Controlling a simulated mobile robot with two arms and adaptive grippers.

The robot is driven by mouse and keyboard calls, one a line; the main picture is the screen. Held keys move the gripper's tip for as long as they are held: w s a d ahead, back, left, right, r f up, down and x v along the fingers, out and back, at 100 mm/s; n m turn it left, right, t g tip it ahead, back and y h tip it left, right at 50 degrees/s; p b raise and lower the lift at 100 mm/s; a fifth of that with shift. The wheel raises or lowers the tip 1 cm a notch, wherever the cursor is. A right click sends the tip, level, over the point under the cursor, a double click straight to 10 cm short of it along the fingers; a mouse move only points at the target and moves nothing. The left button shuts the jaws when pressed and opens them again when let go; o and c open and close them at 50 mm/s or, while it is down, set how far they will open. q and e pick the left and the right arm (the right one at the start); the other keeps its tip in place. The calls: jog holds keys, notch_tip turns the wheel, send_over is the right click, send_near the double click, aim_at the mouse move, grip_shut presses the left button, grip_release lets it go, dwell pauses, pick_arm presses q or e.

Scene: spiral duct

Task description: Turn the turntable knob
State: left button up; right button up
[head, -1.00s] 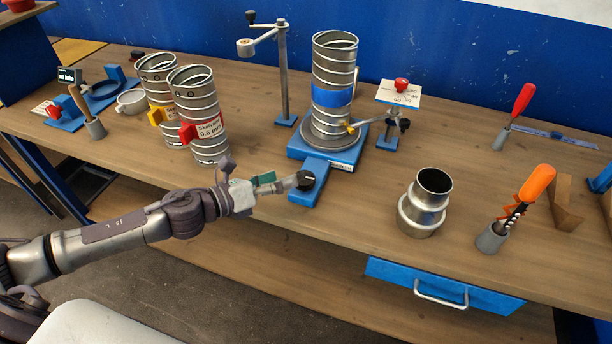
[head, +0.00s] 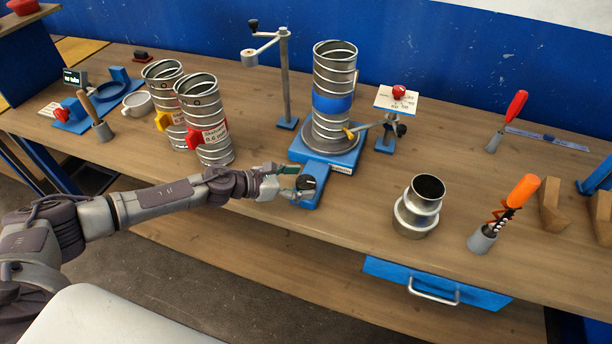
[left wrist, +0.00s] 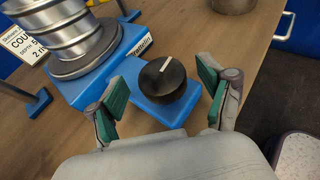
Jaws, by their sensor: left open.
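The turntable knob (head: 306,183) is a black round knob with a white pointer line, on the front arm of the blue turntable base (head: 344,163). In the left wrist view the knob (left wrist: 162,79) sits between the two green-padded fingers of my left gripper (left wrist: 158,92), with a gap on each side. My left gripper (head: 292,181) is open at the knob in the head view. A spiral duct (head: 334,110) with a blue band stands upright on the turntable. My right gripper is in neither view.
Two ducts with yellow and red clamps (head: 203,120) stand to the left. A metal collar (head: 419,208) and an orange-handled tool (head: 521,192) stand to the right. A blue drawer (head: 436,282) is below the front edge.

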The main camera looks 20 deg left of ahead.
pick_arm(q)
jog(key=shift+x, duration=0.95)
jog(key=shift+c, duration=0.2)
